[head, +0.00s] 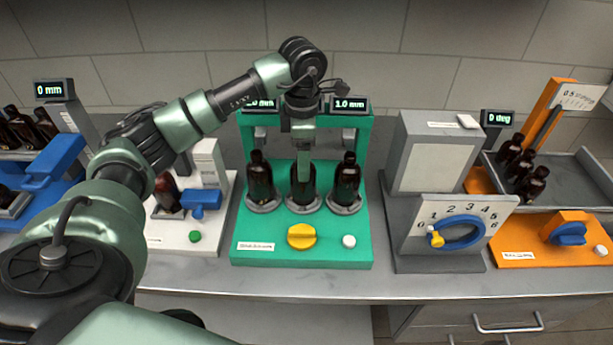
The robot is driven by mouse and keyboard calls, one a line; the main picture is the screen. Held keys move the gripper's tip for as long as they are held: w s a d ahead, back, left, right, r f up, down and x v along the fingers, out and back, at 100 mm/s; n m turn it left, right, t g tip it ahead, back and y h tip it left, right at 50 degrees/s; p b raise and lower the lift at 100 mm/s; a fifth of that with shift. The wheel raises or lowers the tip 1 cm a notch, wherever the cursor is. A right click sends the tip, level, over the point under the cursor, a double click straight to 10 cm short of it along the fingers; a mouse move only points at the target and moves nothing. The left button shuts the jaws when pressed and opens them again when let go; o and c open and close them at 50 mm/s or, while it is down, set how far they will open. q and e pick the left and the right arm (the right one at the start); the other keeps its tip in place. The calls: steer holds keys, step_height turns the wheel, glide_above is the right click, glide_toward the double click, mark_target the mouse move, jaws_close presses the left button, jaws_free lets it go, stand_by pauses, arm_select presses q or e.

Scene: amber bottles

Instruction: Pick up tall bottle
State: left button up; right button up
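Three dark amber bottles stand upright in round grey holders on a green station: a left one (260,183), a middle one (302,194) and a right one (347,180). They look close in height, so I cannot tell which is the tall one. My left arm comes in from the left and reaches over the station. My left gripper (303,165) points down at the middle bottle, its finger covering that bottle's neck and upper front. I cannot see whether the fingers touch it or are closed on it. My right gripper is out of view.
The green station (270,228) has a yellow knob (302,236), a white button (349,241) and displays behind my gripper. A grey dial unit (448,230) stands close on its right, a white station (196,238) on its left. More bottles (522,166) sit in a tray at right.

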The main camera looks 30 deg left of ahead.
arm_select(q)
steer(key=shift+s+f+p, duration=0.2)
steer(key=shift+f+p, duration=0.7)
steer(key=f+p, duration=0.1)
steer(key=f, duration=0.2)
steer(key=shift+w+d+f, duration=0.1)
steer(key=shift+w+f, duration=0.1)
steer(key=shift+f, duration=0.15)
steer(key=c, duration=1.3)
steer(key=shift+c, duration=0.2)
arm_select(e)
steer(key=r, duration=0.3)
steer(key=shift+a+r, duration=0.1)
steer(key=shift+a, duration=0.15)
